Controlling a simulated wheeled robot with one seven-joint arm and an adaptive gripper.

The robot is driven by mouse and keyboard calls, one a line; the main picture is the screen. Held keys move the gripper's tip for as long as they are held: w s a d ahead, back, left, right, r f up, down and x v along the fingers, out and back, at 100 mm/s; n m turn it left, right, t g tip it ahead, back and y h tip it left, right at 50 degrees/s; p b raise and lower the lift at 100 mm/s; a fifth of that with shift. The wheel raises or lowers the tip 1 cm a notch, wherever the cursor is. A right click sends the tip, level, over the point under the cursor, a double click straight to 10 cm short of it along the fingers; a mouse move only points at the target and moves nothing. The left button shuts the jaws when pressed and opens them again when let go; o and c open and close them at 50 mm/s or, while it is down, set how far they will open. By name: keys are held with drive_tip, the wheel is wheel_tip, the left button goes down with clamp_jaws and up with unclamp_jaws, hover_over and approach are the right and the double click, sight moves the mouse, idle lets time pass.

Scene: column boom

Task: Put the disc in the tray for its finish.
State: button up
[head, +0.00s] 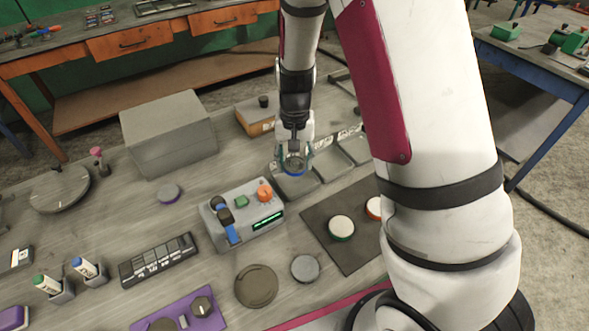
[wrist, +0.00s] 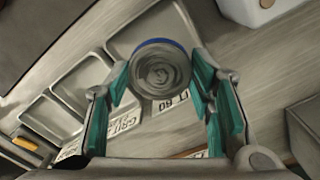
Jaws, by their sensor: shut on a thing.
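My gripper (head: 293,158) is shut on a round disc (wrist: 161,69) with a grey top, ring-like swirl marks and a blue rim. The disc also shows between the fingertips in the head view (head: 294,172). It is over or close to the nearest of three shallow grey trays (head: 298,189); its height above that tray is unclear. In the wrist view this tray (wrist: 143,28) is partly hidden by the disc. The middle tray (wrist: 84,74) and the far tray (wrist: 47,119) look empty. White labels (wrist: 123,118) lie beside the trays, partly hidden and not fully readable.
A grey control box (head: 242,218) with an orange knob stands left of the near tray. A dark mat (head: 350,257) with a green-rimmed disc (head: 341,227) and an orange-rimmed disc (head: 374,207) lies in front. A large grey block (head: 170,135) stands behind left.

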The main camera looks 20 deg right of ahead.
sight(295, 164)
drive_tip(key=shift+f, duration=1.85)
drive_tip(key=shift+f, duration=0.1)
drive_tip(key=shift+f, duration=0.35)
drive_tip(key=shift+f, duration=0.15)
drive_tip(key=o, duration=1.6)
drive_tip(key=shift+o, duration=0.2)
